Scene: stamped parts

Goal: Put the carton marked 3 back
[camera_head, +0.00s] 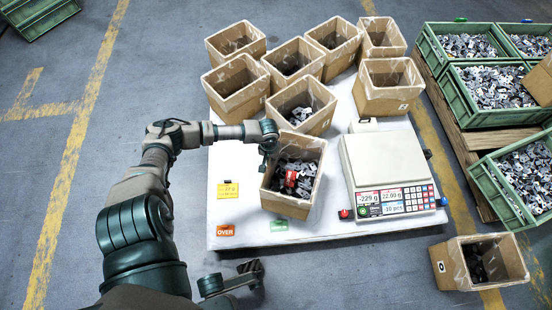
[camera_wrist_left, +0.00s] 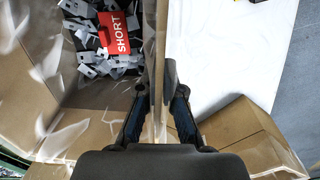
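An open brown carton (camera_head: 289,203) holding grey metal parts and a red SHORT card (camera_head: 291,178) stands at the front of the white table. My left gripper (camera_head: 267,151) is at its left wall. In the left wrist view the fingers (camera_wrist_left: 158,100) lie on both sides of the carton wall (camera_wrist_left: 157,50) and look shut on it. The SHORT card also shows there (camera_wrist_left: 114,33). I cannot read a number on this carton. What seems to be my right gripper (camera_head: 250,268) is low in the head view, apart from the cartons; its fingers are unclear.
Several other cartons (camera_head: 240,85) stand behind, one touching or very near the held one (camera_head: 318,122). A scale (camera_head: 385,160) reading -229 g stands to the right. A carton marked 0 (camera_head: 442,266) is on the floor. Green crates (camera_head: 455,110) line the right.

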